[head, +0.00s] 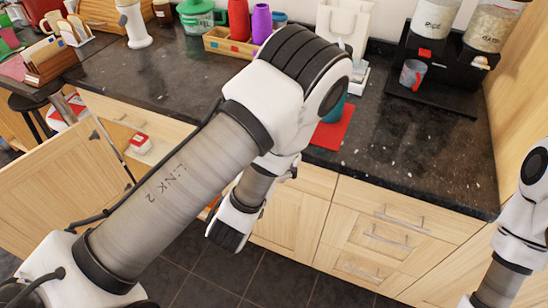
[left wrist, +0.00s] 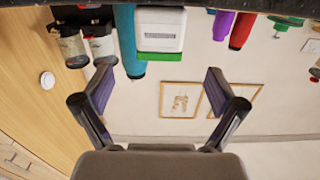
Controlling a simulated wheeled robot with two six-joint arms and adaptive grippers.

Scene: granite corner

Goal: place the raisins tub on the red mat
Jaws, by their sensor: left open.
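The red mat (head: 335,133) lies near the front edge of the dark counter, partly behind my left arm in the head view. A teal item (head: 334,113) shows at the mat, mostly hidden by my arm. The left wrist view is upside down. There, a white tub with a green lid (left wrist: 160,32) stands ahead, between the lines of my open left jaws (left wrist: 160,80); it looks like the raisins tub, but its label is unreadable. A teal cylinder (left wrist: 132,42) is right beside it. The jaws are empty. The head view hides their tips. My right gripper is out of view.
Dispensers on a black stand (head: 437,62) with a mug (head: 412,74) stand at the back right. A red bottle (head: 238,20) and a purple bottle (head: 262,24) stand near a wooden box (head: 228,44). A cabinet door (head: 75,185) hangs open at left. The right counter is clear.

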